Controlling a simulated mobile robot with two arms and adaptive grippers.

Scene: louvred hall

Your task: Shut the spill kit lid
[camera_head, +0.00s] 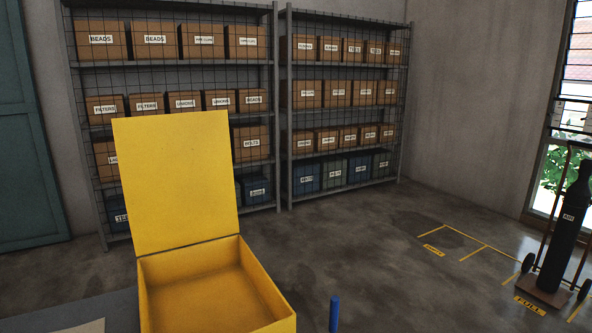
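The spill kit is a yellow box (277,283) at the bottom left of the middle. Its yellow lid (178,182) stands raised at the back edge, close to upright and leaning slightly back. The inside of the box that shows is bare; its front lower part is cut off by the frame's edge. Neither of my grippers shows in the head view.
A blue upright post-like object (334,313) stands just right of the box. Shelves (281,110) with labelled cartons line the back wall. A gas cylinder (567,230) on a trolley stands at the right. The concrete floor between is clear.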

